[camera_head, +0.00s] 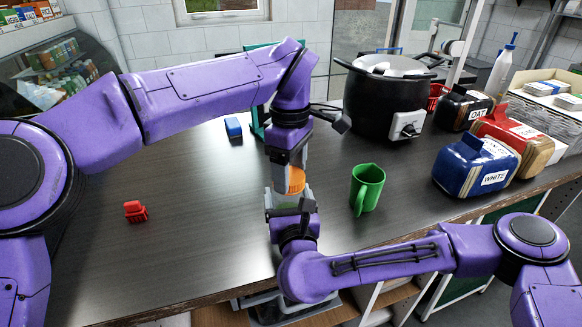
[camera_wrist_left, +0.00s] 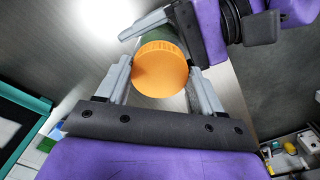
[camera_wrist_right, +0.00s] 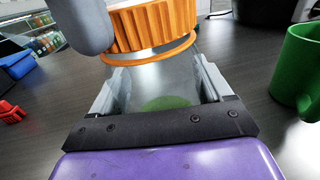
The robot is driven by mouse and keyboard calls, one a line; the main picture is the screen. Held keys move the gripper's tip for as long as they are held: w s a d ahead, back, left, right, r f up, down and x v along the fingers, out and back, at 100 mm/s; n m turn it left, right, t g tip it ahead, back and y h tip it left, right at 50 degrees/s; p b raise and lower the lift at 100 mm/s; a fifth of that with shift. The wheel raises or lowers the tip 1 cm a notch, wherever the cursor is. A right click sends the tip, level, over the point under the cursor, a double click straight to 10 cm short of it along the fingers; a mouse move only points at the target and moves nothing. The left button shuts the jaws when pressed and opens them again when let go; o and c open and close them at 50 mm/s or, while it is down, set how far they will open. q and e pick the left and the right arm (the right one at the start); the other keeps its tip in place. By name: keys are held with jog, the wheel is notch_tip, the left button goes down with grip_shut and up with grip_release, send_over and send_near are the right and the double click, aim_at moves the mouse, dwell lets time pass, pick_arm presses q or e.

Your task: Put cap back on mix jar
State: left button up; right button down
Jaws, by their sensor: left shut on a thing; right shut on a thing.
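The orange ribbed cap (camera_head: 296,180) is between the fingers of my left gripper (camera_head: 291,168), which comes down from above and is shut on it. The cap's round top faces the left wrist camera (camera_wrist_left: 161,69). The mix jar is clear with green inside (camera_wrist_right: 165,103). It is between the fingers of my right gripper (camera_head: 290,198), which is shut on it from the front. In the right wrist view the cap (camera_wrist_right: 150,27) is directly over the jar's mouth. I cannot tell whether its lower rim touches the jar. The grippers hide most of the jar in the head view.
A green mug (camera_head: 367,188) stands close to the right. A black cooker (camera_head: 385,105) is behind it, with blue (camera_head: 477,168) and red (camera_head: 512,138) packs at the right. A small red item (camera_head: 135,211) lies on the left. The table's left middle is clear.

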pick_arm(q)
jog(key=m, duration=0.5)
jog(key=shift+s+m, duration=0.1)
jog(key=shift+m, duration=0.3)
jog(key=m, duration=0.5)
jog(key=shift+a+m, duration=0.15)
jog(key=shift+m, duration=0.15)
jog(key=o, duration=1)
jog(key=shift+r, duration=2.25)
jog(key=shift+c, duration=0.4)
